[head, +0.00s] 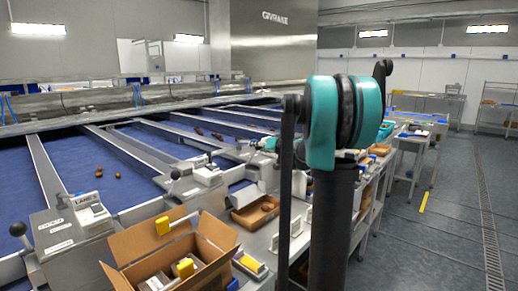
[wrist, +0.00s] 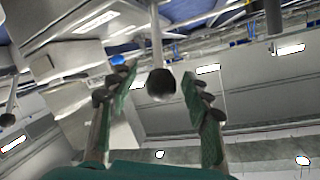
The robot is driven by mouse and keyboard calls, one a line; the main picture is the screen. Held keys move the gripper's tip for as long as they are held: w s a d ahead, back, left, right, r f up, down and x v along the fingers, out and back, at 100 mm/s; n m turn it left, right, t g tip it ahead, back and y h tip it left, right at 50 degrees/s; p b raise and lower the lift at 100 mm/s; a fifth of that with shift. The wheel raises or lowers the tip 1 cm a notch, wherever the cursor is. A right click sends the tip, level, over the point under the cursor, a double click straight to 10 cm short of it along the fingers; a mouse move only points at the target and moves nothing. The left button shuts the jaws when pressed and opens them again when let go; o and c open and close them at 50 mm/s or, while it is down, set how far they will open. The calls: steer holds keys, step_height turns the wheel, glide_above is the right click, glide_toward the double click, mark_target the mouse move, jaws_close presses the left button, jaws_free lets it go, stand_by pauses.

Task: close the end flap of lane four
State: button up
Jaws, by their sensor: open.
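My gripper (wrist: 163,88) is open in the wrist view, with one finger on each side of a dark ball knob (wrist: 161,84) on a thin metal rod. Clear gaps show between the knob and both fingers, and how deep the knob sits between them is hard to tell. In the head view my gripper (head: 252,144) is small, at the lane ends beyond my arm column. I cannot read which lane the knob belongs to, and I cannot make out the flap itself.
A box with a lane sign (head: 86,212) and dark-knobbed lever (head: 18,230) stands at front left. An open cardboard box (head: 130,250) and a tray (head: 255,214) sit along the near side. Blue lanes (head: 105,180) carry a few dates. The right-hand floor (head: 430,240) is mostly clear.

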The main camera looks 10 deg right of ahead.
steer(key=v, duration=1.2)
steer(key=shift+s, duration=0.1)
